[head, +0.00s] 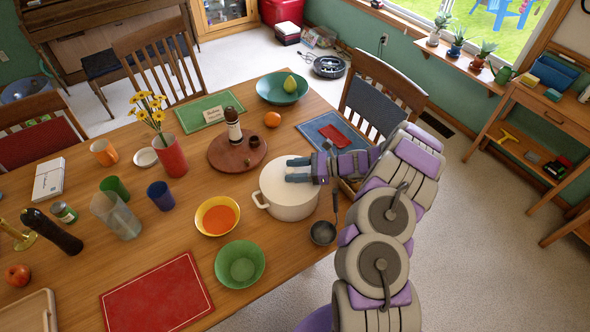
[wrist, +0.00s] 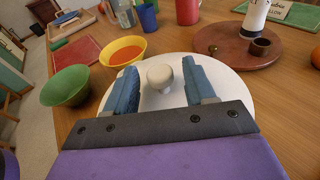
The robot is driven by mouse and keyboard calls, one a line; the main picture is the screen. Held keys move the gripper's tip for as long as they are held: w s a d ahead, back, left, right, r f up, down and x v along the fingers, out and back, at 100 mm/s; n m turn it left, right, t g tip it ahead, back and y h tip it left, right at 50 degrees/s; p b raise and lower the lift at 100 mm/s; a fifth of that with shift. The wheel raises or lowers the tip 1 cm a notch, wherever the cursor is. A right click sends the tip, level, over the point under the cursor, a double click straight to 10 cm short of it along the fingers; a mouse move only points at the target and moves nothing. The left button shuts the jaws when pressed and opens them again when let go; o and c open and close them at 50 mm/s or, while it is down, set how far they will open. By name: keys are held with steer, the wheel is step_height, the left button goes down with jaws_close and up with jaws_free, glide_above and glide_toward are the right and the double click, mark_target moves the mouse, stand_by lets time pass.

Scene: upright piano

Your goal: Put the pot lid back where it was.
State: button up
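The white pot (head: 288,207) stands near the right end of the wooden table, with a side handle at its left. A white pot lid (wrist: 222,88) with a round pale knob (wrist: 160,77) fills the middle of the wrist view; it appears to lie on the pot. My gripper (head: 291,170) is over the pot, reaching in from the right. In the wrist view its two blue fingers (wrist: 160,70) are apart, one on each side of the knob, with a visible gap to it. The pot's far right side is hidden by my arm.
A ladle (head: 323,232) lies close to the pot's right. A yellow bowl (head: 203,204) with orange contents and a green bowl (head: 240,264) are left and front. A round wooden board (head: 222,160) with a bottle is behind. A red mat (head: 157,297) lies front left.

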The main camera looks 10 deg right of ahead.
steer(key=shift+d+r, duration=0.1)
steer(key=shift+r, duration=0.6)
steer(key=p+v, duration=0.3)
steer(key=v, duration=0.8)
steer(key=s+a+r+n+g+h, duration=0.2)
steer(key=s+a+r+n+g, duration=0.3)
steer(key=a+r, duration=0.4)
steer(key=s+a+r+n+g+h, duration=0.2)
steer(key=s+a+r+n+g, duration=0.1)
steer(key=s+a+r+n, duration=0.5)
steer(key=s+a+r+n+h, duration=0.1)
steer(key=s+r+n+h, duration=0.15)
steer(key=s, duration=0.35)
steer(key=s+a+r+n+h, duration=0.2)
steer(key=s+h, duration=0.1)
steer(key=s, duration=0.3)
steer(key=s+d+n+t+h, duration=0.1)
steer(key=s+d+n+h, duration=0.3)
steer(key=s+d, duration=0.4)
steer(key=s+h, duration=0.1)
steer(key=s, duration=0.4)
steer(key=shift+s+f+t+h, duration=0.3)
steer(key=shift+f+h, duration=0.05)
steer(key=shift+f, duration=0.05)
steer(key=shift+a, duration=0.1)
